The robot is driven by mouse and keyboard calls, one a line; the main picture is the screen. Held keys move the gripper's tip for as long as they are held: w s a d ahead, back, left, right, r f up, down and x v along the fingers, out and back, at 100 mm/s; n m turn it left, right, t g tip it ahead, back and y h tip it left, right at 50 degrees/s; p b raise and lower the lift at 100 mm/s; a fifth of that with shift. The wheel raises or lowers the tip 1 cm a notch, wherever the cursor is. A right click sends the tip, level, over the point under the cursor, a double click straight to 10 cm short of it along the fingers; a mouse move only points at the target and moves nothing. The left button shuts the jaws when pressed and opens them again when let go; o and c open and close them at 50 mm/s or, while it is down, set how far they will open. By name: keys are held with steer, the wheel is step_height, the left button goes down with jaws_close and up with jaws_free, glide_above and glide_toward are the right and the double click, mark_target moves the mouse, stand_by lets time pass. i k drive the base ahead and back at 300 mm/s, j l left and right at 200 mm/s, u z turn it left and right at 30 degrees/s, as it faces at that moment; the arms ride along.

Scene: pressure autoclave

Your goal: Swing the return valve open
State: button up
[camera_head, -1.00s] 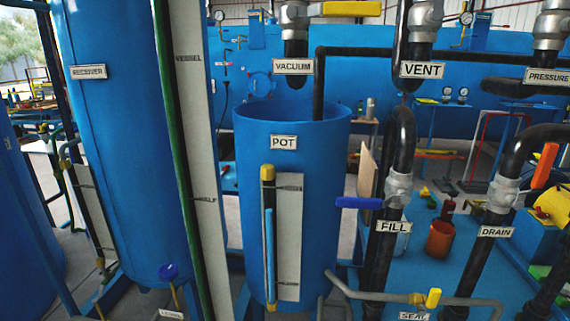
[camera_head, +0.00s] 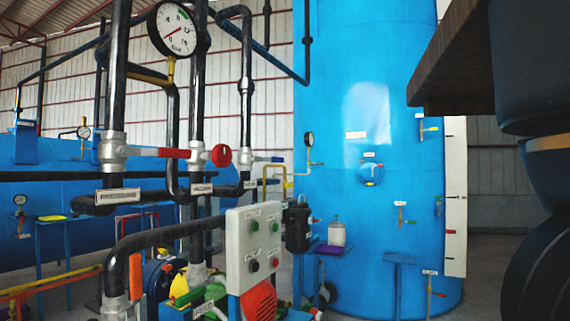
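No label that I can read says return, so I cannot tell which valve is the return valve. Candidates in the head view include a valve with a red lever (camera_head: 174,153) pointing right on a black pipe. Beside it is a valve with a round red handle (camera_head: 221,156). An orange upright lever (camera_head: 136,276) is at the lower left. My gripper is not in view.
A control box (camera_head: 254,246) with green, red and black buttons stands in the middle. A pressure gauge (camera_head: 172,28) hangs above the pipes. A tall blue tank (camera_head: 345,190) with small taps fills the centre right. Large dark parts, perhaps my arm, block the right edge.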

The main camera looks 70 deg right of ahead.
mark_target(273, 159)
steer(key=z, duration=1.6)
steer(key=i+l+u, duration=0.1)
steer(key=i+l, duration=0.15)
steer(key=i+l+u, duration=0.15)
steer(key=l, duration=0.25)
steer(key=i, duration=0.05)
